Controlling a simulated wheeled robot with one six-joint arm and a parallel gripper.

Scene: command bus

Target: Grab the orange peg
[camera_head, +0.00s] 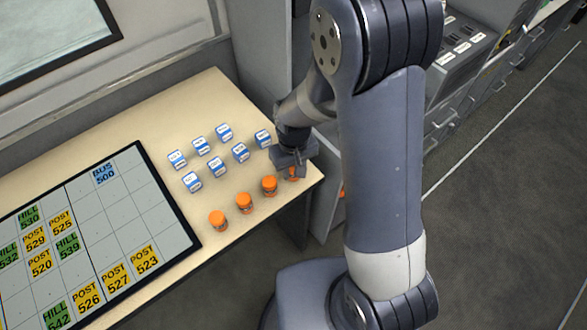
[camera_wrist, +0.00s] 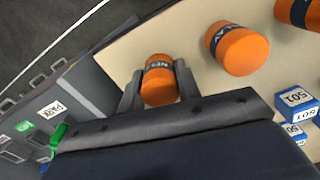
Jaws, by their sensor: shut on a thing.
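In the head view an orange peg (camera_head: 292,174) at the right end of a row on the table is mostly hidden by my gripper (camera_head: 290,168). In the wrist view this orange peg (camera_wrist: 159,80), with a dark lettered band, sits between the two fingers of my gripper (camera_wrist: 159,84), which is shut on it. Other orange pegs (camera_head: 269,186), (camera_head: 244,203) and (camera_head: 218,221) stand to its left in the head view. Part of the row also shows in the wrist view (camera_wrist: 238,50). Whether the held peg touches the table is hard to tell.
Several blue and white blocks (camera_head: 200,146) stand behind the pegs. A dark-framed board (camera_head: 145,215) with yellow, green and blue labels lies on the left of the wooden table (camera_head: 213,95). Grey cabinets with drawers (camera_head: 455,60) stand at the right. The table edge is close to my gripper.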

